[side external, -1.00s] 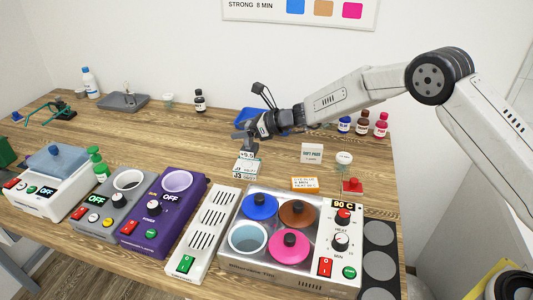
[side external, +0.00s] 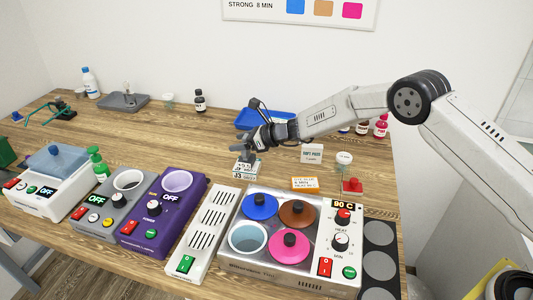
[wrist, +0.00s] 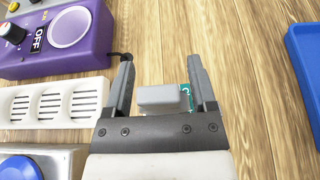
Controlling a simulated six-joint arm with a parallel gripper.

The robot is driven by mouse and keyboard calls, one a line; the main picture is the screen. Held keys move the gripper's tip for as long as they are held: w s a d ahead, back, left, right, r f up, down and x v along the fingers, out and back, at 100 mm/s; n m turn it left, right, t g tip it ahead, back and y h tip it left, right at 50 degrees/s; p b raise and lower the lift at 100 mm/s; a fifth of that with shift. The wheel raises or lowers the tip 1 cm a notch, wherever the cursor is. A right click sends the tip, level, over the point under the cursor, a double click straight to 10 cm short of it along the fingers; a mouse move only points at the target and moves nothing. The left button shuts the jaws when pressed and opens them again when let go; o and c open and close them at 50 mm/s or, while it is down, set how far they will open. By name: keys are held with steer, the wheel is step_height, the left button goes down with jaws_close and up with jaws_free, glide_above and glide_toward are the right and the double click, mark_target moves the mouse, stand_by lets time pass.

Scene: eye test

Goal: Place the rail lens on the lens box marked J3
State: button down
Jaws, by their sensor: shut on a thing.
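My gripper (side external: 248,153) points down over the middle of the wooden table. In the wrist view my gripper (wrist: 163,88) has its fingers on either side of a pale grey block with a teal edge, which I take to be the rail lens (wrist: 160,97). In the side view the rail lens (side external: 244,166) shows as a small pale piece marked "+9.5" under the fingers. The lens box (side external: 238,175), marked J3, is directly below it. The two appear to meet, but I cannot tell whether the lens rests on the box. In the wrist view the box is hidden.
A white slotted strip (side external: 211,226) and a steel heater unit (side external: 290,281) with coloured lids stand in front. A purple unit (side external: 162,222) is at left. A blue tray (side external: 264,119) lies behind. An orange card (side external: 305,184) and a small white sign (side external: 312,153) are at right.

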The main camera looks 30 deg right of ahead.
stand_by(0.3)
jaws_free()
steer(key=shift+f, duration=0.15)
steer(key=shift+r, duration=0.2)
steer(key=shift+s+d+r, duration=0.2)
steer(key=shift+s+d, duration=0.1)
steer(key=shift+d, duration=0.05)
steer(key=v, duration=1.1)
steer(key=shift+s+f, duration=0.15)
